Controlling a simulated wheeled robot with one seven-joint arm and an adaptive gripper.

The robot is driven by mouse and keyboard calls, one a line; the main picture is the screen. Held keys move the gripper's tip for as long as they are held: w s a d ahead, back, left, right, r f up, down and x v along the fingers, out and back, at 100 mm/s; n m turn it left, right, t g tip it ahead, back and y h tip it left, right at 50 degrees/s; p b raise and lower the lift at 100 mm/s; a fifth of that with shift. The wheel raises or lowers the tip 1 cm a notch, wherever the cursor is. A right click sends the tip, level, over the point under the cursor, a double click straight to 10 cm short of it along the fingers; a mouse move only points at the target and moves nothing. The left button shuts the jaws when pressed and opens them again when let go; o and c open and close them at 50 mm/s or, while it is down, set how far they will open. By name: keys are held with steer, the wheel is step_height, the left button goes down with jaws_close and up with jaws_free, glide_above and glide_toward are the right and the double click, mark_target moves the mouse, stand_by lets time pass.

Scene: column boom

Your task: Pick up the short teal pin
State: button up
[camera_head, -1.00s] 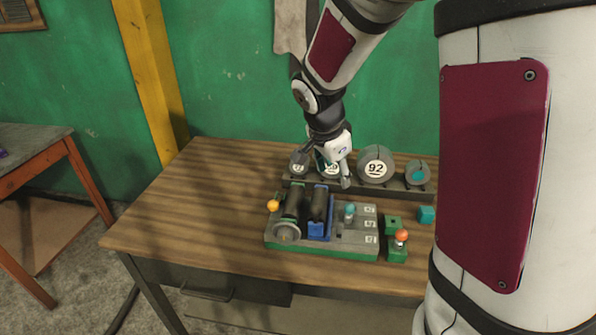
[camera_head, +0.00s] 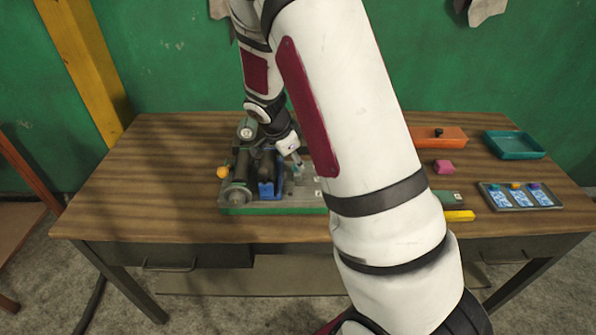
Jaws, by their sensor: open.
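A small teal pin (camera_head: 299,169) shows on the grey top of a green-based fixture (camera_head: 262,211), mostly hidden by my gripper. My gripper (camera_head: 296,164) points down over the fixture, right of its blue block (camera_head: 266,189), with its fingertips close to the pin. The jaws are open. I cannot tell whether the fingers are around the pin or beside it. My own arm covers the fixture's right part.
A dark roller with a grey disc (camera_head: 238,196) and an orange ball (camera_head: 223,172) are at the fixture's left.

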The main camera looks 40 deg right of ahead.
mark_target(298, 174)
steer(key=shift+p+x, duration=0.5)
steer(key=shift+x, duration=2)
steer(key=shift+c, duration=0.3)
jaws_close()
